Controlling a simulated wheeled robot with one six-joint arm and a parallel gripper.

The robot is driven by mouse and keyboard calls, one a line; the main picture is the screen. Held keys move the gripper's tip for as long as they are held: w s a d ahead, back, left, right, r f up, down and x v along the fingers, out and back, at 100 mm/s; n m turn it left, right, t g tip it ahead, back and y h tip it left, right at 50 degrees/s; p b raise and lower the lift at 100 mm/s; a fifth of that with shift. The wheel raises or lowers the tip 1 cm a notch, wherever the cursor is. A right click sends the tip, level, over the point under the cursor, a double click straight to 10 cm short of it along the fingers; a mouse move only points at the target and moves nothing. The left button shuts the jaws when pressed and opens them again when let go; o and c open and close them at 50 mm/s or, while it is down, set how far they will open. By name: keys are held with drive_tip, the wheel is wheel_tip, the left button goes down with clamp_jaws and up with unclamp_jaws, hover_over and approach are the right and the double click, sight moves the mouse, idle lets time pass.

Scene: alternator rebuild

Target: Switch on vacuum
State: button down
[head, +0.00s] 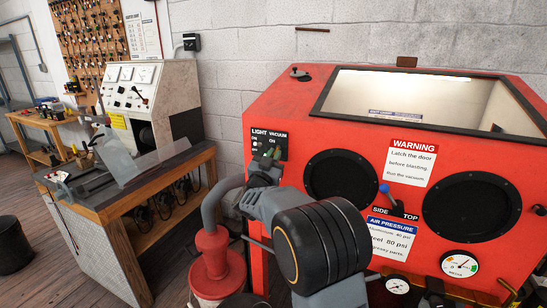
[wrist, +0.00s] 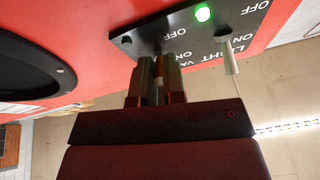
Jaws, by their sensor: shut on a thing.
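The switch panel (head: 283,142), labelled LIGHT and VACUUM, is on the left of the red blast cabinet's front. It also shows upside down at the top of the wrist view (wrist: 262,22). My gripper (head: 268,157) is at the panel's vacuum side. In the wrist view its fingers (wrist: 159,75) are shut on a small tan piece, apparently the vacuum switch (wrist: 159,70), mostly hidden between them. I cannot tell its position. A pale lever, the light switch (wrist: 229,57), stands apart to the right. A green lamp (wrist: 203,13) is lit on the panel.
The red cabinet (head: 285,100) has round black glove ports (head: 341,178) right of my gripper. A red canister with a grey hose (head: 215,260) stands at the lower left. A workbench (head: 110,205) with a grey test machine (head: 155,95) is farther left.

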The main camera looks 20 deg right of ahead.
sight(277, 147)
drive_tip(key=r+g+y+p, duration=0.1)
drive_tip(key=r+y+p, duration=0.1)
drive_tip(key=p, duration=0.4)
drive_tip(key=shift+s+a+g, duration=0.1)
drive_tip(key=shift+a+g, duration=0.05)
drive_tip(key=shift+g, duration=0.15)
drive_tip(key=g+y+p, duration=0.1)
drive_tip(key=p, duration=0.3)
drive_tip(key=shift+r+p, duration=0.4)
drive_tip(key=g+y+p, duration=0.1)
drive_tip(key=p, duration=0.3)
drive_tip(key=shift+r, duration=0.2)
drive_tip(key=g+y+p, duration=0.1)
drive_tip(key=p, duration=0.2)
drive_tip(key=shift+f+g+y+p, duration=0.1)
drive_tip(key=shift+g+y+p, duration=0.55)
drive_tip(key=shift+g+y, duration=0.2)
drive_tip(key=shift+y, duration=0.25)
